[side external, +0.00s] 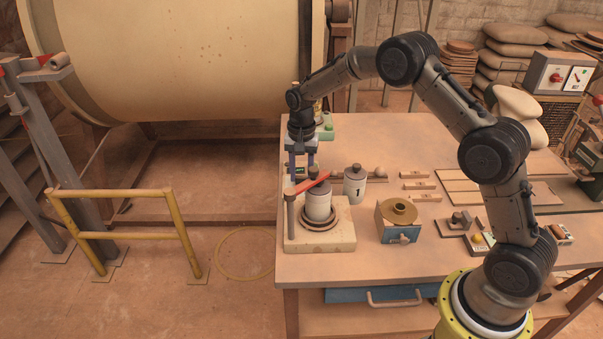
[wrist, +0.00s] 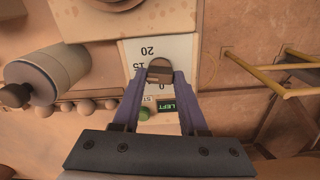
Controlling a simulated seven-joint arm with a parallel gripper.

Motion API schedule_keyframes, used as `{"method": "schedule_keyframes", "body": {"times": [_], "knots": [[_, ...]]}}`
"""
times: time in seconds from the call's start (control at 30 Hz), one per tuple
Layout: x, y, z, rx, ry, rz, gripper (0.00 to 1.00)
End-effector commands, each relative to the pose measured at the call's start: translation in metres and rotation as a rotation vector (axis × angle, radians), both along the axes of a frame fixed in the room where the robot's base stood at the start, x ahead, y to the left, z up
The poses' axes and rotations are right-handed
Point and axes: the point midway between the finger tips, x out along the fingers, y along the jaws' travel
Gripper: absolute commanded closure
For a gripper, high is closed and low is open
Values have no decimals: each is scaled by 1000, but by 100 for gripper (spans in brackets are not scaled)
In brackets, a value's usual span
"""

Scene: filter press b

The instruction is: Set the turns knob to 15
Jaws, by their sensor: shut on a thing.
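The turns knob (wrist: 160,69) is a brown, rounded knob on a pale panel (wrist: 132,52) in the wrist view. The printed marks 20, 15 and a 0 show around it, upside down. The knob's pointer is not clear, so I cannot tell its setting. My gripper (wrist: 160,78) is shut on the knob, with one finger on each side. A green display reading LEFT (wrist: 180,106) and a green button (wrist: 143,114) show between the fingers. In the side view my gripper (side external: 302,176) points down behind the red lever, and the knob is hidden.
A yellow rail (side external: 130,236) is off the table.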

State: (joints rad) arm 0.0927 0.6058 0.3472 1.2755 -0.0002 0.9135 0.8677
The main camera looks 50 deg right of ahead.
Motion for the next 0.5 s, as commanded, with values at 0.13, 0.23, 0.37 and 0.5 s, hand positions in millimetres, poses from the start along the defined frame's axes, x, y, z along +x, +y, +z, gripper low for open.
{"method": "schedule_keyframes", "body": {"times": [0.13,0.23,0.37,0.5], "knots": [[0,0,2,1,-1,-1,100],[0,0,2,1,-1,0,100],[0,0,2,1,-1,0,45],[0,0,1,1,-1,0,28]]}}
